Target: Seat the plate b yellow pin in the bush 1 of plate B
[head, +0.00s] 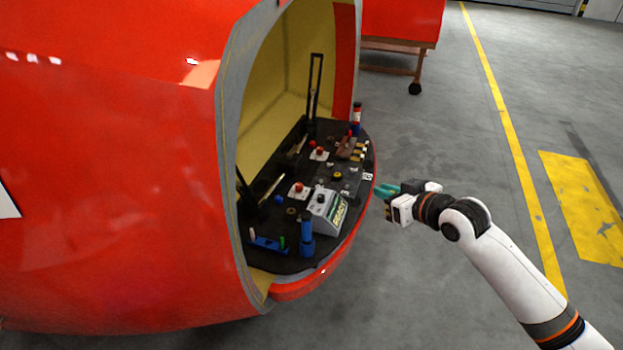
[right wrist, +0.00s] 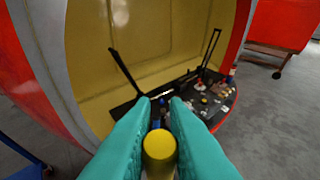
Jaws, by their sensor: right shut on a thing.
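My right gripper (head: 384,191) has teal fingers and is just outside the right edge of the black deck in the red nosecone, over the grey floor. In the right wrist view its fingers are shut on a yellow pin (right wrist: 159,146), whose round end faces the camera. The pin does not show clearly in the head view. Small fixtures stand on the deck, among them a part with a yellow top (head: 337,176) near the right edge. I cannot tell which is plate B, and bush 1 is too small to make out. My left gripper is not in view.
On the black deck (head: 285,255) stand a grey box with a green label (head: 327,207), a blue cylinder (head: 307,238), a blue rack (head: 268,245), red knobs and two upright black levers. The nosecone shell (head: 110,180) walls the left. Floor right of the deck is clear.

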